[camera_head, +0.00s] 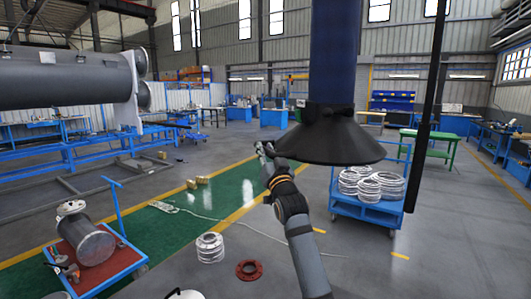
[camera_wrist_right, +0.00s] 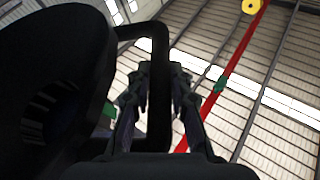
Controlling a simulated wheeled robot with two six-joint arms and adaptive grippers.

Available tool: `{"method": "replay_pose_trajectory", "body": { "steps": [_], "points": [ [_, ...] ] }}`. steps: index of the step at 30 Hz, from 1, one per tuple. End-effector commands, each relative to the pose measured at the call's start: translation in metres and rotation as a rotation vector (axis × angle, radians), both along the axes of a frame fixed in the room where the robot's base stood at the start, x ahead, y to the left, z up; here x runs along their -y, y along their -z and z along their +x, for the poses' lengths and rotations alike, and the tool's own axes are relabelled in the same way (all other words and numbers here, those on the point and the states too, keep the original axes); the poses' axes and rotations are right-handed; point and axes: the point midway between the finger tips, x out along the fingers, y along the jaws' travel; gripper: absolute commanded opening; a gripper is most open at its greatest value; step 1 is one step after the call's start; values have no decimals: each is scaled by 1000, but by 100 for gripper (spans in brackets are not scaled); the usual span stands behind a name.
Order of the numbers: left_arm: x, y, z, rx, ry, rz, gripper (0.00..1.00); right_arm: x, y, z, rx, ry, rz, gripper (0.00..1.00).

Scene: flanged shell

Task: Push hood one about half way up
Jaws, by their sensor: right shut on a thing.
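Hood one, taken to be the black cone-shaped hood (camera_head: 330,135), hangs from a thick dark blue duct (camera_head: 333,50) in the head view. My right gripper (camera_head: 265,149) is at the left rim of the hood. In the right wrist view the hood's dark body (camera_wrist_right: 50,80) fills the left side. A black bar handle (camera_wrist_right: 159,75) beside the hood passes between the fingers of my right gripper (camera_wrist_right: 160,90), which is shut on it. The handle is too small to make out in the head view. My left gripper is not in view.
A red-topped trolley (camera_head: 115,270) holds a grey cylinder at lower left.

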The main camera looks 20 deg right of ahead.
Motion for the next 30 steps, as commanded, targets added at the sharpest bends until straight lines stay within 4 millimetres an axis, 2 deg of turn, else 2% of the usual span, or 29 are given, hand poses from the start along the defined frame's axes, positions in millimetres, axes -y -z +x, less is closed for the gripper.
{"method": "replay_pose_trajectory", "body": {
  "steps": [1,2,6,7,17,20,30],
  "points": [
    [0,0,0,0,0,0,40,0,-1,0,3,0,-1,0],
    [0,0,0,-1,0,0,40,0,-1,0,3,0,-1,22],
    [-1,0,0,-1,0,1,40,0,-1,0,2,0,0,42],
    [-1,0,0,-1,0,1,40,0,0,0,1,0,0,43],
    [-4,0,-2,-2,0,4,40,0,2,-4,0,0,0,43],
    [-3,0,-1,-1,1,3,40,-1,9,-18,-2,0,0,43],
    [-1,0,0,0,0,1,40,-4,39,-91,-2,1,-1,43]
  ]
}}
